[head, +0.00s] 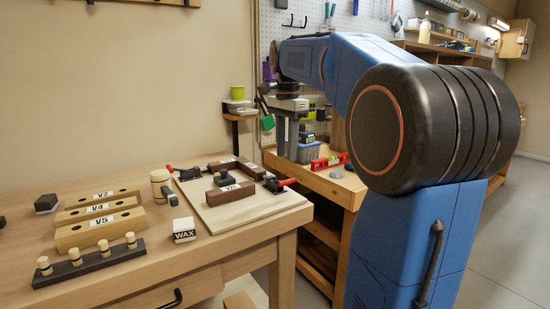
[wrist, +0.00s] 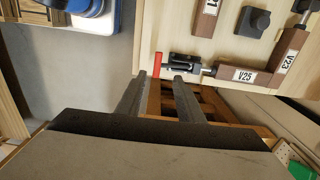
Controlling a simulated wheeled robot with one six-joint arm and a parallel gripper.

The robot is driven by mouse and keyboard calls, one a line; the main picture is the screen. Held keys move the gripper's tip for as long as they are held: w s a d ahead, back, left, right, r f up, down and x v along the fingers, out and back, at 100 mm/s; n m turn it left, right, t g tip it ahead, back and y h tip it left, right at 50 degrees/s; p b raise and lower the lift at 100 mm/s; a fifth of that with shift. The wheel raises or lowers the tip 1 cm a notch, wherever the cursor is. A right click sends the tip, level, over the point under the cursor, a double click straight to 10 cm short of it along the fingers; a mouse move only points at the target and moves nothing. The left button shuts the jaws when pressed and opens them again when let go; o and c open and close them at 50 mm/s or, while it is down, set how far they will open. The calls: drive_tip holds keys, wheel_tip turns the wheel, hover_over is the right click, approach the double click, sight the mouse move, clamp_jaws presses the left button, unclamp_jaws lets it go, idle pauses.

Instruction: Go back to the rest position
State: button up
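My gripper (head: 286,152) hangs from my blue arm, fingers pointing down, in the gap by the right side of the front workbench in the head view. In the wrist view my gripper (wrist: 158,78) has its two dark fingers apart, with nothing between them. It is open and empty. Behind the fingers the wrist view shows a wooden bench edge and a red clamp handle (wrist: 157,65). No contact with anything is visible.
The front bench (head: 130,200) carries a fixture board (head: 250,208) with clamps, labelled wooden blocks (head: 100,227), a dark peg rack (head: 90,265), a mallet (head: 161,184) and a WAX block (head: 184,230). A second bench (head: 318,183) holds a red level (head: 330,161). Floor is clear at right.

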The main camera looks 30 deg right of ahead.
drive_tip(key=s+a+f+n+t, duration=0.2)
drive_tip(key=s+a+f+n, duration=0.6)
drive_tip(key=s+f, duration=0.4)
drive_tip(key=s+a+f+n+t, duration=0.2)
drive_tip(key=s+a+f+n, duration=0.6)
drive_tip(key=s+f, duration=0.4)
drive_tip(key=shift+s+f+n+t, duration=0.25)
drive_tip(key=shift+f+n+t, duration=0.15)
drive_tip(key=shift+n, duration=0.4)
